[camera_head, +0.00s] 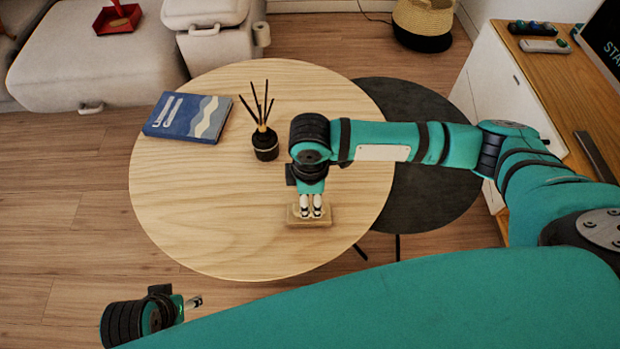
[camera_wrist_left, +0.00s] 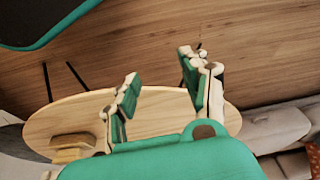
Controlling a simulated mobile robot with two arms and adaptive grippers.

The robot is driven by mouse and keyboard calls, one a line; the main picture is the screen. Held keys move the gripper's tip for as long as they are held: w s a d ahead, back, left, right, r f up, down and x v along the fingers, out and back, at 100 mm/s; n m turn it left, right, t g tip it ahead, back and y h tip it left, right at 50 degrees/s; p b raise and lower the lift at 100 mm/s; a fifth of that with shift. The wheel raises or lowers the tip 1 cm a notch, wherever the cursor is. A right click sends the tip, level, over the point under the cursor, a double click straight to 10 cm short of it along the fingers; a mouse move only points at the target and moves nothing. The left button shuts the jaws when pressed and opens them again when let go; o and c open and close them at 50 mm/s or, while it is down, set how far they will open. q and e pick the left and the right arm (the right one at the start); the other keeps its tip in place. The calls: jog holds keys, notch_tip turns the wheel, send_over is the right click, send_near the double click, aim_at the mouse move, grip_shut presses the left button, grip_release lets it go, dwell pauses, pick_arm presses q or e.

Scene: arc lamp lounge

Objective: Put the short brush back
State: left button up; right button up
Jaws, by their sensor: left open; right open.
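A small light wooden piece (camera_head: 325,220) lies near the front edge of the round wooden table (camera_head: 215,225). It also shows at the left in the left wrist view (camera_wrist_left: 72,141), looking like a block. I cannot make out which thing is the short brush, or whether this piece is it. My right gripper (camera_head: 311,211) points down right over the piece, open; whether its fingers touch it is unclear. My left gripper (camera_head: 194,301) is low in front of the table, open and empty. Its spread fingers show in the left wrist view (camera_wrist_left: 162,92).
A dark lower table (camera_head: 420,190) is at the right, beside a wooden-topped sideboard (camera_head: 570,85). The table's left and front-left area is clear.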

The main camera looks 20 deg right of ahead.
aim_at(310, 207)
pick_arm(q)
notch_tip(310, 207, down, 9)
jog(key=p, duration=0.2)
jog(key=shift+w+g, duration=0.15)
jog(key=shift+g, duration=0.15)
pick_arm(e)
notch_tip(310, 207, up, 8)
jog(key=shift+f, duration=0.2)
pick_arm(q)
jog(key=shift+d+r, duration=0.1)
